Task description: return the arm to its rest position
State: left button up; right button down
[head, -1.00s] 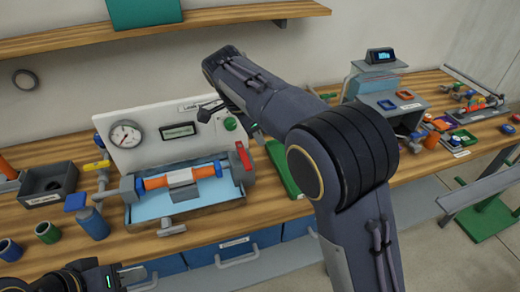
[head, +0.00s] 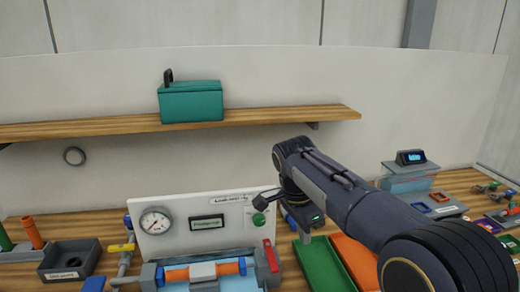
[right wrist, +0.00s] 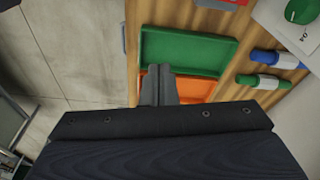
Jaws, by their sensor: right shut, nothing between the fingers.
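My right arm reaches in from the lower right of the head view, bends at its far end and hangs downward. My right gripper (head: 304,236) hangs there, beside the white gauge panel and above the green tray. In the right wrist view its fingers (right wrist: 160,72) are shut together with nothing between them, above the green tray (right wrist: 187,50) and the orange tray (right wrist: 196,88). My left gripper is out of view.
The panel (head: 180,238) with its gauge and green knob stands close left of the gripper. A wooden shelf (head: 270,115) with a teal box (head: 191,102) runs above. A grey device with a display (head: 411,157) stands to the right. The wall area above the arm is clear.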

jog(key=s+d+n+t+y, duration=0.1)
jog(key=s+d+n+y, duration=0.4)
jog(key=s+d, duration=0.7)
jog(key=s+a+f+n+t, duration=0.1)
jog(key=s+f+n+t, duration=0.1)
jog(key=s, duration=0.6)
jog(key=s+a+f+n+t+y, duration=0.1)
jog(key=s+f+n+t, duration=0.1)
jog(key=s+f+n, duration=0.3)
jog(key=s, duration=0.3)
jog(key=shift+a+f, duration=0.15)
jog(key=shift+a, duration=0.1)
jog(key=c, duration=2.1)
grip_release()
jog(key=shift+c, duration=0.2)
